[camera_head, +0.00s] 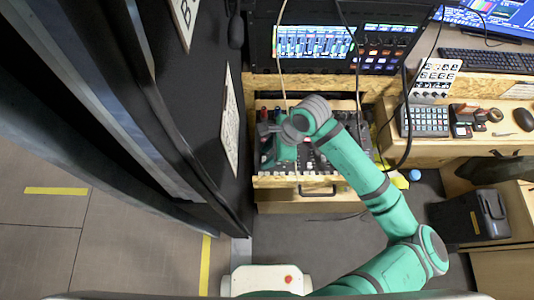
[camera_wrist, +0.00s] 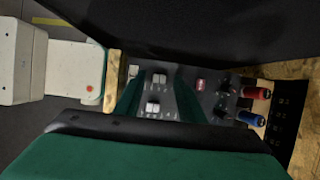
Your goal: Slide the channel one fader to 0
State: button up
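A dark mixing console (camera_head: 325,162) lies in an open wooden drawer, and it also shows in the wrist view (camera_wrist: 212,100). White caps (camera_wrist: 159,79) and a pinkish cap (camera_wrist: 201,85) stand on its surface. I cannot tell which one belongs to channel one. My gripper (camera_head: 279,157) is over the left part of the console. In the wrist view its two green fingers (camera_wrist: 157,96) are apart, with white caps showing in the gap between them. Whether a finger touches a cap cannot be seen. My wrist hides part of the console in the head view.
Red (camera_wrist: 257,93) and blue (camera_wrist: 250,118) plugs stick out at one console edge. A dark wall or door panel (camera_head: 222,120) stands close on the left. A rack with a screen (camera_head: 315,42) is behind. Cables hang near my arm. A keypad (camera_head: 425,121) sits on the right desk.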

jog(key=shift+a, duration=0.1)
grip_shut()
jog(key=shift+w+d, duration=0.2)
jog(key=shift+w, duration=1.05)
grip_release()
jog(key=shift+a, duration=0.1)
